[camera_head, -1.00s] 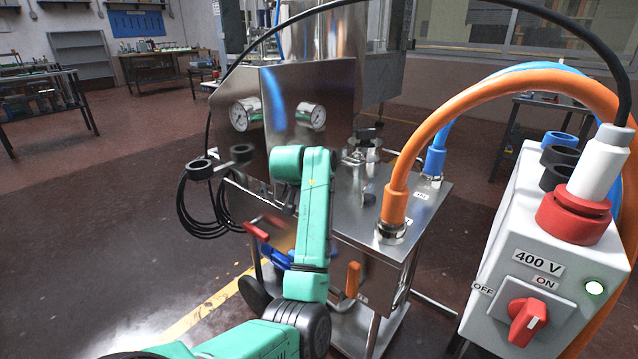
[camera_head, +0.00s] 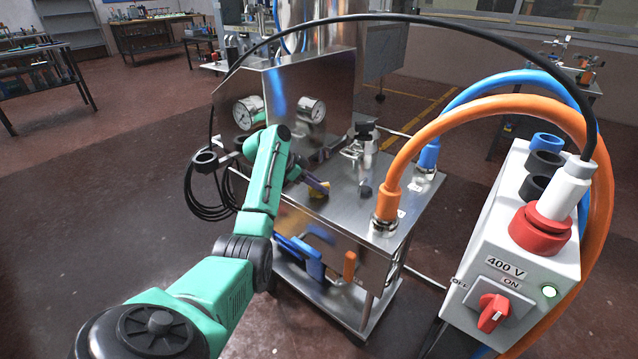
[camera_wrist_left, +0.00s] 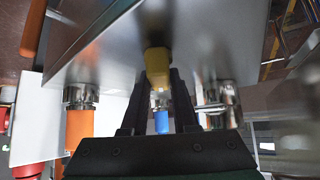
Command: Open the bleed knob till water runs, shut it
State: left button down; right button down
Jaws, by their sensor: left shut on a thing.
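A small yellow knob (camera_head: 319,189), which looks to be the bleed knob, sits on the steel machine's top plate (camera_head: 345,215). In the left wrist view the yellow knob (camera_wrist_left: 157,66) is between my two black fingers. My left gripper (camera_head: 316,184) reaches down to it from the left and is shut on it; in the wrist view my gripper (camera_wrist_left: 158,95) partly covers it. No running water shows. The outlet cannot be made out. My right gripper is not in view.
Orange (camera_head: 386,206) and blue (camera_head: 429,154) hoses rise from the top plate on the right. A grey 400 V box (camera_head: 512,262) with a red switch and lit green lamp stands at the near right. Two gauges are on the back panel. A black cable arches overhead.

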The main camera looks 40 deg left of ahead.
pick_arm(q)
jog(key=shift+m+g+h+b, duration=0.5)
jog(key=shift+m+h, duration=0.1)
jog(key=shift+m, duration=0.4)
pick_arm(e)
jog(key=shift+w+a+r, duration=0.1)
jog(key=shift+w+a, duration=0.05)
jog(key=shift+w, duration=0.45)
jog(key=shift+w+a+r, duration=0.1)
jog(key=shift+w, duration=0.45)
pick_arm(q)
jog(key=c, duration=0.7)
grip_release()
jog(key=p+v, duration=0.1)
jog(key=v, duration=1.3)
jog(key=shift+s+a+r, duration=0.1)
jog(key=shift+s+r, duration=0.05)
jog(key=shift+s, duration=0.05)
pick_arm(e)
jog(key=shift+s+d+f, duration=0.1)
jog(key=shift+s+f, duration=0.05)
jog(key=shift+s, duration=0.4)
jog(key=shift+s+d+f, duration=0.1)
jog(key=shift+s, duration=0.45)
